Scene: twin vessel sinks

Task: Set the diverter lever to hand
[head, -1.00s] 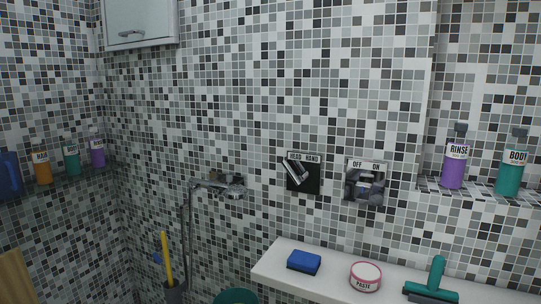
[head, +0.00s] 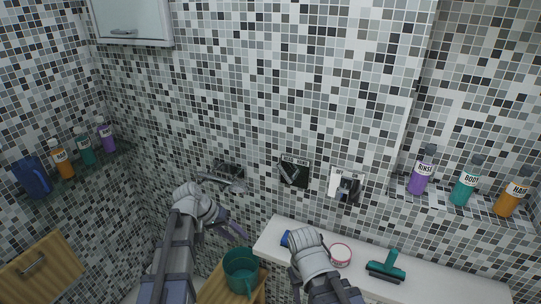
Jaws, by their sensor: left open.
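The diverter lever (head: 291,176) is a grey metal bar on a black square plate (head: 303,180) on the tiled wall. Its plate carries the labels HEAD on the left and HAND on the right. The lever slants, with its upper end to the left, on the HEAD side. My left gripper (head: 233,229) is open, below and left of the plate, apart from it. My right wrist (head: 312,255) is in front of the white ledge, below the plate; its fingers are largely hidden and their state is unclear.
An ON/OFF control (head: 345,186) is right of the diverter. A hand shower (head: 235,185) hangs on its left. The ledge (head: 440,283) holds a blue sponge (head: 285,239), paste jar (head: 341,255) and green squeegee (head: 386,266). A green bucket (head: 241,269) stands below.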

